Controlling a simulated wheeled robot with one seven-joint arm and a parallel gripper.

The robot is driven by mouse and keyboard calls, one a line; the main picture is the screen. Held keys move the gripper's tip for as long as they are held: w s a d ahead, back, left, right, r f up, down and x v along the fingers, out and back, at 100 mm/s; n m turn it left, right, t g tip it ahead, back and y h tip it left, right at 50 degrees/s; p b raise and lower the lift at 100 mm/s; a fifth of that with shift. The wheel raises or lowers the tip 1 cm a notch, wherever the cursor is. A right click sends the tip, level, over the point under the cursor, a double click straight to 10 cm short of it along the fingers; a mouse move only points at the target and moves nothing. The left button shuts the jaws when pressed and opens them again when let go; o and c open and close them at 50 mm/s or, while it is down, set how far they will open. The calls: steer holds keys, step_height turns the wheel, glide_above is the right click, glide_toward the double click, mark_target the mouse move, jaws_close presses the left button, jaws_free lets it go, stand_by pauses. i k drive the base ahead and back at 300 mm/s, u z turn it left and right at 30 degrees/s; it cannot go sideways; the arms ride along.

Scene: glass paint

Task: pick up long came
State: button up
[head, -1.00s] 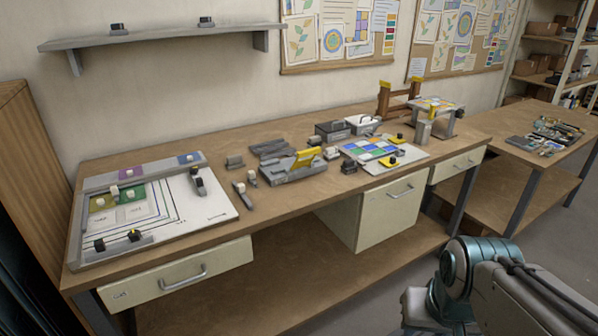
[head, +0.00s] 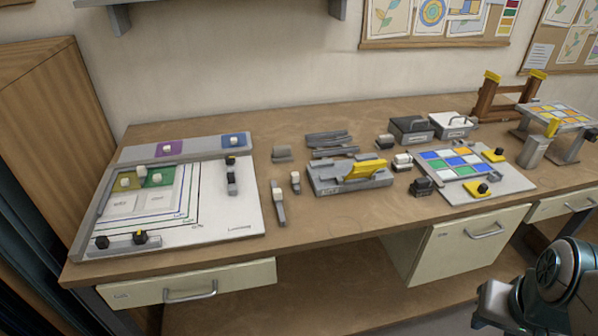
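Several grey strip-like pieces (head: 330,138) lie on the bench top behind a grey fixture with a yellow lever (head: 366,171). They look like lead came, but I cannot tell for certain which one is the long came. Two narrow grey tools with white knobs (head: 279,205) lie to the left of the fixture. Part of my arm (head: 562,272) shows at the lower right, in front of the bench and apart from these pieces. My gripper's fingers are not visible.
A white layout board (head: 235,222) with coloured squares and knobbed blocks fills the bench's left. A coloured glass panel (head: 455,165) and metal bins (head: 452,124) are right of the fixture. A wooden rack (head: 492,98) stands further right. The bench's front strip is mostly clear.

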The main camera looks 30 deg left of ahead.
mark_target(278, 192)
steer(key=u, duration=0.65)
steer(key=i, duration=0.8)
steer(key=u, duration=0.75)
